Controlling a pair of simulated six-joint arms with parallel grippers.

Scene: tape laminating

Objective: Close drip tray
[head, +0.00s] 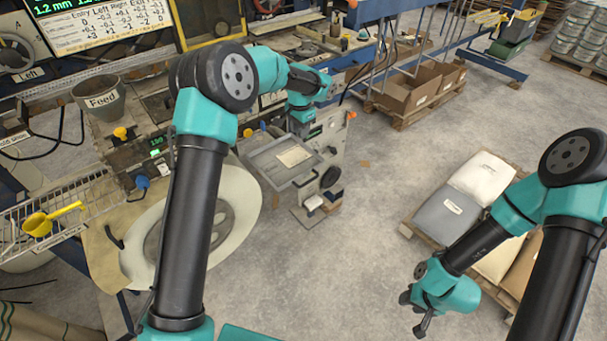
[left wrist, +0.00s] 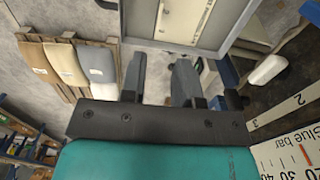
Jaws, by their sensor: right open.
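The drip tray (head: 270,172) is a shallow grey metal tray with a pale label. In the head view it sticks out from the machine front, with a dark handle (head: 306,181) on its near side. It also shows at the top of the left wrist view (left wrist: 213,38), beyond my fingers. My left gripper (head: 302,128) is above the far right part of the tray. In the left wrist view its two fingers (left wrist: 160,72) are apart with nothing between them. Contact with the tray cannot be seen. My right gripper (head: 418,312) is open and empty over the floor at the lower right.
A round pale plate (head: 240,210) and a wire rack (head: 70,205) with a yellow scoop (head: 38,224) are left of the tray. A pallet with sacks (head: 448,215) stands at right. The floor (head: 360,230) between tray and pallet is clear.

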